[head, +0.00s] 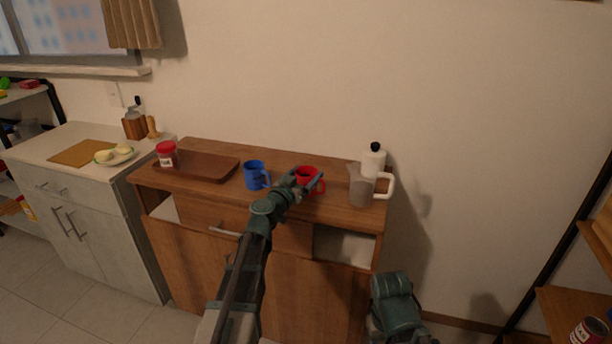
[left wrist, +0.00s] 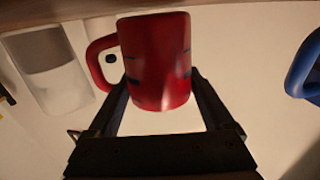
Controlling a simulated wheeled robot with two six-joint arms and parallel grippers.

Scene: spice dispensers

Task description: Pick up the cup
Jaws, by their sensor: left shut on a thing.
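A red cup (head: 307,176) is at the wooden cabinet's top, right of a blue cup (head: 257,174). My left gripper (head: 312,184) is at the red cup and shut on it. In the left wrist view the red cup (left wrist: 157,62) sits between the two fingers of the left gripper (left wrist: 162,100), with its handle to the left. The blue cup (left wrist: 306,70) shows at the right edge there. I cannot tell whether the red cup touches the cabinet top. The right arm shows low in the head view, but its gripper fingers are not visible.
A clear pitcher (head: 362,188) and a white bottle with a black top (head: 374,160) stand right of the red cup. A brown tray (head: 208,168) and a red-lidded jar (head: 167,154) are at the left of the cabinet top (head: 190,145). The cabinet's front edge is near.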

